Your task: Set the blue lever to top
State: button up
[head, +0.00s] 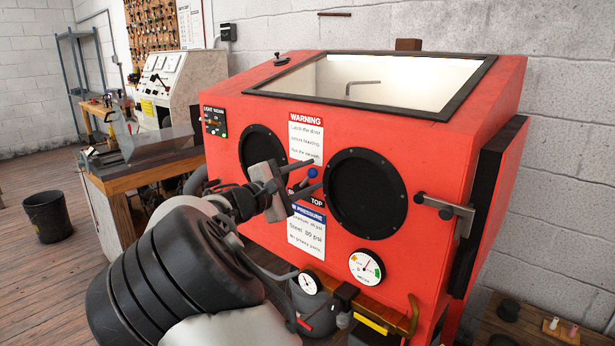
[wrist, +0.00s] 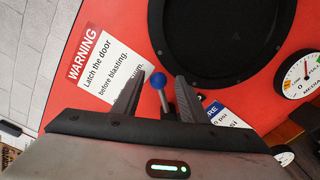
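The blue lever (head: 312,172) is a short stalk with a blue ball on its end, on the front of a red blasting cabinet between two round black glove ports. A black plate marked "TOP" (head: 316,199) sits just below it and is partly covered. My gripper (head: 304,177) is in front of the lever, its fingers pointing at the panel. In the wrist view the blue ball (wrist: 158,82) shows between the two spread fingers (wrist: 158,92), with visible gaps beside it. The gripper is open and holds nothing. The lever's base is mostly hidden.
The red cabinet (head: 400,245) has a "WARNING" sign (head: 306,138) above the lever, a pressure sign (head: 306,235) below and a gauge (head: 366,267) lower right. A door latch (head: 445,207) sticks out at right. A workbench (head: 130,185) and black bucket (head: 48,215) stand left.

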jog(key=p+v, duration=0.1)
jog(key=v, duration=1.6)
jog(key=shift+s+p, duration=0.2)
jog(key=shift+p, duration=0.1)
jog(key=shift+a, duration=0.15)
